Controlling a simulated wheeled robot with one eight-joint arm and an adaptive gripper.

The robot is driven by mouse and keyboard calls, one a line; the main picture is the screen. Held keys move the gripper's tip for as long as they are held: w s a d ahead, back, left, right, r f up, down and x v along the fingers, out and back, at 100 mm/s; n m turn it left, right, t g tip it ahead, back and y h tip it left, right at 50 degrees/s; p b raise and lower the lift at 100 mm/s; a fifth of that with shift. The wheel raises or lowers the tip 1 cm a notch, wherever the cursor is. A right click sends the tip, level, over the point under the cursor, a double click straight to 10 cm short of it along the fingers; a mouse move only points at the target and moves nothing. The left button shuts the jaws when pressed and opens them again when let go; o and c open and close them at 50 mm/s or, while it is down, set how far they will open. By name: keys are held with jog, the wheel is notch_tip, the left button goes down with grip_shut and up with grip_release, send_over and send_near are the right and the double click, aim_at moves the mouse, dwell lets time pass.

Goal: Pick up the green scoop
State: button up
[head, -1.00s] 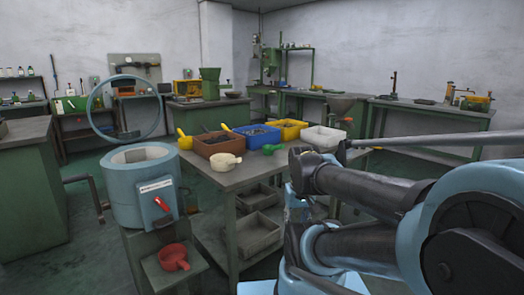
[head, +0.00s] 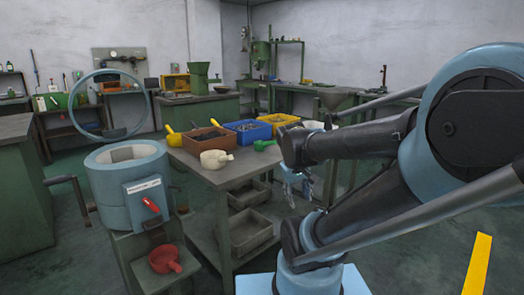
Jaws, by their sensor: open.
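The green scoop (head: 264,145) lies on the near right part of the table (head: 226,178), in front of the blue bin. My gripper (head: 300,188) hangs below my arm, beside the right edge of the table and lower than its top. It is small in view, with its fingers apart and nothing seen between them. It is apart from the scoop, to the right and below it in the picture. My arm covers part of the table's right side.
A cream scoop (head: 214,159), a brown bin (head: 205,138), a blue bin (head: 246,131), a yellow bin (head: 279,120) and a yellow scoop (head: 173,137) share the table. A light-blue drum machine (head: 128,190) with a red scoop (head: 165,259) below stands left.

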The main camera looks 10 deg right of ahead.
jog(key=w+r+n+t+h, duration=0.1)
jog(key=w+r+n+h, duration=0.2)
jog(key=w, duration=0.7)
jog(key=n+t+h, duration=0.4)
jog(key=n+t, duration=0.3)
jog(key=n, duration=0.1)
send_near(269, 143)
jog(key=x, duration=0.6)
jog(key=shift+w+a+f, duration=0.25)
jog(key=shift+w+a, duration=0.05)
jog(key=shift+a, duration=0.05)
jog(key=shift+s+d+x, duration=0.15)
jog(key=shift+d+x, duration=0.05)
jog(key=shift+x, duration=0.9)
jog(key=shift+s+d+x, duration=0.1)
jog(key=shift+d+x, duration=0.1)
jog(key=shift+x, duration=0.95)
jog(key=shift+w+d, duration=0.25)
jog(key=shift+w, duration=0.05)
jog(key=shift+c, duration=0.4)
